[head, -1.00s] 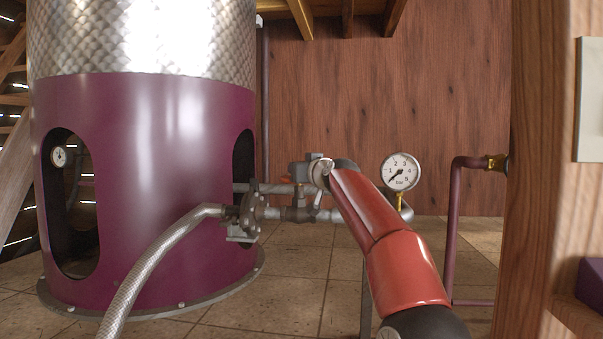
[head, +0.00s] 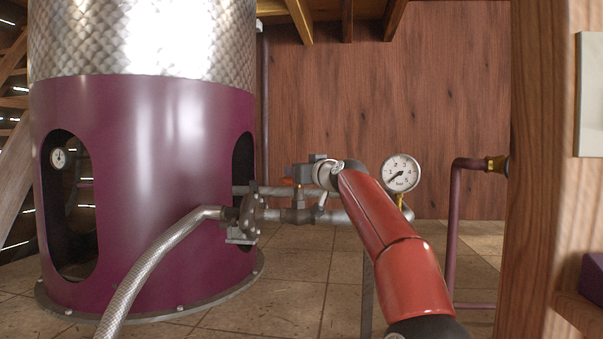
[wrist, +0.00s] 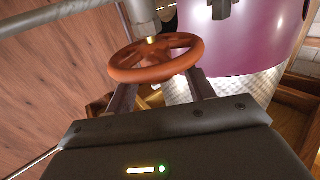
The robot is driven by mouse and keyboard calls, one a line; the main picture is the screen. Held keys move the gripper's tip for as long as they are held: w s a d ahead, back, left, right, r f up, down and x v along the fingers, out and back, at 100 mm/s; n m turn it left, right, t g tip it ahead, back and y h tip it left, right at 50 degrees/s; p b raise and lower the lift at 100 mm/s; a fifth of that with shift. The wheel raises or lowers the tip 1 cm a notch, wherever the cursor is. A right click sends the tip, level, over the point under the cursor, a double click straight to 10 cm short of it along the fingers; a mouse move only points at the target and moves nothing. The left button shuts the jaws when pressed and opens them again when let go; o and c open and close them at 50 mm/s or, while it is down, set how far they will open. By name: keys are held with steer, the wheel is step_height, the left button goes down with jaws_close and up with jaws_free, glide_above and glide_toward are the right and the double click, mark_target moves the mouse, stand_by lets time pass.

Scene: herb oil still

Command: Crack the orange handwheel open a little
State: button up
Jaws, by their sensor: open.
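The orange handwheel (wrist: 188,56) is in the upper middle of the wrist view, on a metallic stem running up to a grey pipe. In the head view only a small orange patch of it (head: 287,181) shows beside my gripper. My gripper (wrist: 160,82) is open, its two dark fingers reaching to the near side of the wheel, one at each side of the near rim. The fingertips overlap the rim in the picture; I cannot tell whether they touch it. In the head view my gripper (head: 304,173) is small and partly merged with the pipework.
The purple still (head: 150,190) with its steel upper part stands at left. A braided hose (head: 150,270) runs from its flange. A pressure gauge (head: 401,173) stands right of my arm. A wooden post (head: 545,170) is at right. Tiled floor is open below the pipes.

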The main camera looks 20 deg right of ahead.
steer(key=s+b, duration=0.4)
steer(key=s, duration=0.3)
steer(key=shift+s, duration=0.2)
steer(key=shift+d, duration=0.1)
